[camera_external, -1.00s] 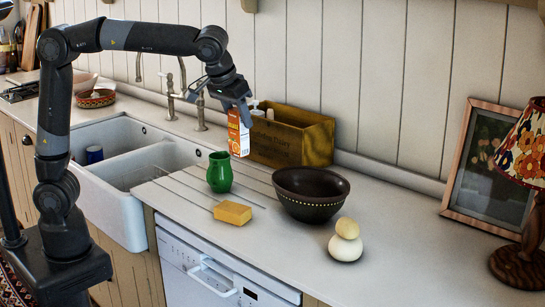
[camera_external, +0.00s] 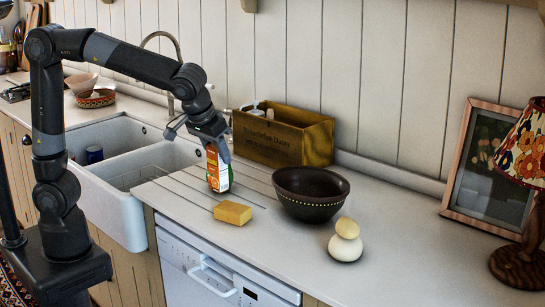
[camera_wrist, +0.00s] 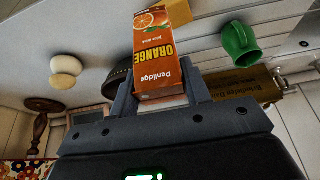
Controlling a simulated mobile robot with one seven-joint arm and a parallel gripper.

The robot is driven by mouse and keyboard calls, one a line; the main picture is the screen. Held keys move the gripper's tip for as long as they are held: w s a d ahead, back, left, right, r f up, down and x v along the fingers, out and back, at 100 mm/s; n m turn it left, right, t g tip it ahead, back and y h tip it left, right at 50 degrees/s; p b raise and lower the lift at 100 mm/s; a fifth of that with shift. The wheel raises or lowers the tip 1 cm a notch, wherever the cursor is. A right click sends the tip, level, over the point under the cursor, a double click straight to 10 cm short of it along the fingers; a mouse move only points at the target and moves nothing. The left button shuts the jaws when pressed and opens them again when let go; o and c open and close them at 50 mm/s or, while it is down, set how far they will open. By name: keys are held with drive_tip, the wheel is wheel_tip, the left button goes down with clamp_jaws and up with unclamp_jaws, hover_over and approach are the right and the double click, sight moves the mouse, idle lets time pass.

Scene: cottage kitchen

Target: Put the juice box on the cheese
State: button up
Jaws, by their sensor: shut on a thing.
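My gripper (camera_external: 217,147) is shut on the upper part of an orange and white juice box (camera_external: 219,172). The box hangs roughly upright, in front of the green cup in the outside view. The cheese (camera_external: 233,213), a yellow block, lies flat on the counter, lower and slightly right of the box. In the wrist view, the juice box (camera_wrist: 155,60) is between my fingers (camera_wrist: 161,92), and part of the cheese (camera_wrist: 206,7) shows at the top edge. The green cup (camera_wrist: 240,45) shows in the wrist view and is hidden behind the box outside.
A dark bowl (camera_external: 311,193) stands right of the cheese. Two stacked pale round things (camera_external: 346,240) are further right. A wooden crate (camera_external: 283,138) stands against the wall. The sink (camera_external: 125,205) is at left.

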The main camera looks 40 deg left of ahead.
drive_tip(key=w+a+f, duration=0.2)
drive_tip(key=w+f, duration=0.5)
drive_tip(key=f, duration=0.1)
drive_tip(key=shift+a+f, duration=0.2)
drive_tip(key=shift+a, duration=0.15)
drive_tip(key=shift+f, duration=0.15)
drive_tip(key=o, duration=1.1)
